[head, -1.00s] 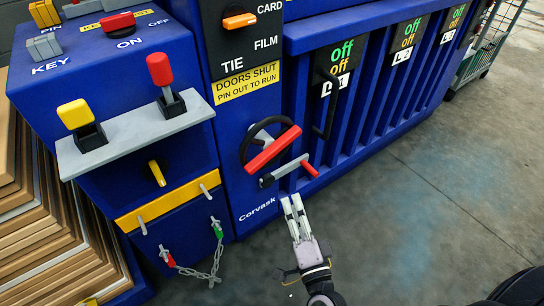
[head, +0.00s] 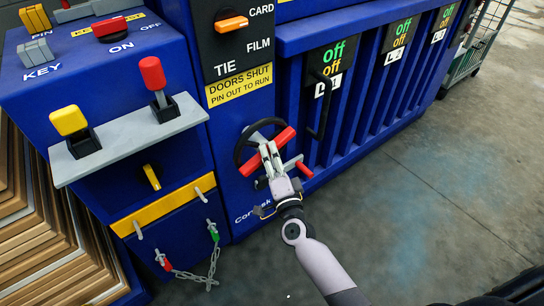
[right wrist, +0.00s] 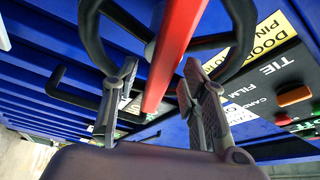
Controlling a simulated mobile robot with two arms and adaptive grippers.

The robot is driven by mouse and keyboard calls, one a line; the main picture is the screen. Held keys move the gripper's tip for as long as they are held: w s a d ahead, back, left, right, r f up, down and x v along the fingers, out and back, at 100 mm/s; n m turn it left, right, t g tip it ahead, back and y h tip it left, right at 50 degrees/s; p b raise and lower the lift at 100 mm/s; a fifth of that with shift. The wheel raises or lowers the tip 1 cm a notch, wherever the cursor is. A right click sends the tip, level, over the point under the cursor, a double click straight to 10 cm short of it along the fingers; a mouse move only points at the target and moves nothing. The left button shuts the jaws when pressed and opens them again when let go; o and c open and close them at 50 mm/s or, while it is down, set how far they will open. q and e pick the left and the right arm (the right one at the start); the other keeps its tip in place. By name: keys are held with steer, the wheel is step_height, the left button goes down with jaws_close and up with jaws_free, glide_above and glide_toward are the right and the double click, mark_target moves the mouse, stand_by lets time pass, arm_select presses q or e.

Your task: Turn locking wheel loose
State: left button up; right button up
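The locking wheel (head: 239,153) is a black ring with a red bar (head: 284,136) across it, on the blue machine's front. My right gripper (head: 268,150) is at the wheel, covering part of the bar and ring in the head view. In the right wrist view the red bar (right wrist: 174,50) runs between the two spread fingers, and the black ring (right wrist: 90,35) passes behind them. The right gripper is open, with a gap on the left finger's side; contact of the right finger with the bar is unclear. My left gripper is not in view.
A small crank with a red handle (head: 304,170) sits just right of and below the wheel. A black door handle (head: 319,115) stands out to the right. A grey shelf with red and yellow levers (head: 130,143) juts out at left. The floor (head: 430,190) at right is clear.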

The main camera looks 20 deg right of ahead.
jaws_close()
stand_by(0.6)
stand_by(0.3)
